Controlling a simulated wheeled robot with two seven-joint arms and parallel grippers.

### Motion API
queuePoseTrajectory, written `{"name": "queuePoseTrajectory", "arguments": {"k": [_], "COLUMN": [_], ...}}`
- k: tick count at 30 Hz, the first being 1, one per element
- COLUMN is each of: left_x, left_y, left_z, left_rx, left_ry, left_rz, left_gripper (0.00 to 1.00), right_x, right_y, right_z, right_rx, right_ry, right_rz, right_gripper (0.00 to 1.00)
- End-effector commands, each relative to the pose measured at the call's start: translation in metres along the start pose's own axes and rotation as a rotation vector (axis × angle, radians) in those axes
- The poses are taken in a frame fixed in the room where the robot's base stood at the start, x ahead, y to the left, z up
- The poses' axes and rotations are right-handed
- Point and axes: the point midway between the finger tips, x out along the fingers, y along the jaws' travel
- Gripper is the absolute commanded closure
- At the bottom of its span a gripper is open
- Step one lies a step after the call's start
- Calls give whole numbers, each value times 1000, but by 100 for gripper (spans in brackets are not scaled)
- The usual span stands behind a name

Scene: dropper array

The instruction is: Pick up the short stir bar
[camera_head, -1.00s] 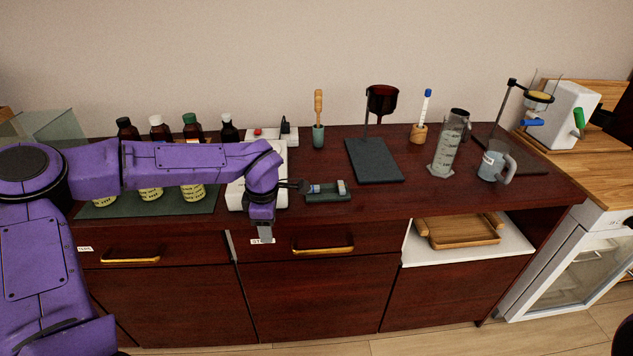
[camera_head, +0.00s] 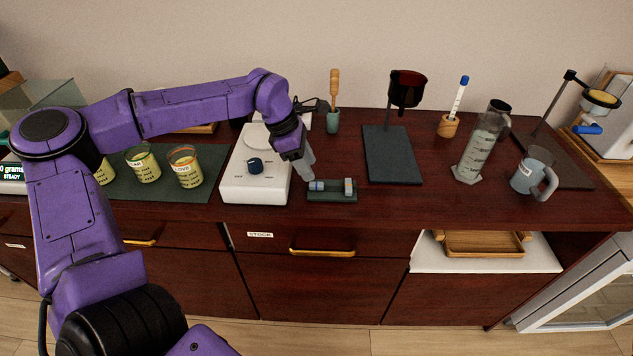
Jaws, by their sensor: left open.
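A small dark green tray (camera_head: 333,197) sits near the front edge of the counter, right of the white stirrer. A small blue and grey bar (camera_head: 316,186) lies at its left end, and another small bar (camera_head: 348,187) lies at its right end. I cannot tell for sure which is the short stir bar. My left gripper (camera_head: 308,172) points down just above the tray's left end, open, with its fingers close to the left bar. Whether it touches the bar is unclear. My right gripper is not in view.
The white stirrer (camera_head: 240,188) with a dark knob stands left of the tray. Behind is a green cup (camera_head: 333,122) with a wooden-handled tool. A dark stand base (camera_head: 392,160) and a graduated cylinder (camera_head: 478,157) stand to the right.

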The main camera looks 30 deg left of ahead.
Motion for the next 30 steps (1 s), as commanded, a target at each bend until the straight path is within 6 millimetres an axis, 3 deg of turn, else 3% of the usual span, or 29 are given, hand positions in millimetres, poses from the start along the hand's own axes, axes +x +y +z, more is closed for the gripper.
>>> {"name": "queuePoseTrajectory", "arguments": {"k": [9, 17, 18, 22, 30], "left_x": [49, 57, 57, 57, 57], "left_y": [0, 1, 1, 1, 1], "left_z": [1, 0, 0, 0, -1], "left_rx": [-1, -3, -3, -3, -3], "left_ry": [4, 0, 0, 0, 1], "left_rz": [-3, 1, 1, 1, 1], "left_gripper": [51, 51, 54, 97, 100], "right_x": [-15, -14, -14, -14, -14], "right_y": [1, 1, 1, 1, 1], "right_z": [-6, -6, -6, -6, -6], "right_rx": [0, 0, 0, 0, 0], "right_ry": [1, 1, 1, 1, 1], "right_rz": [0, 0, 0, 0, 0], "right_gripper": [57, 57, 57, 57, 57]}}
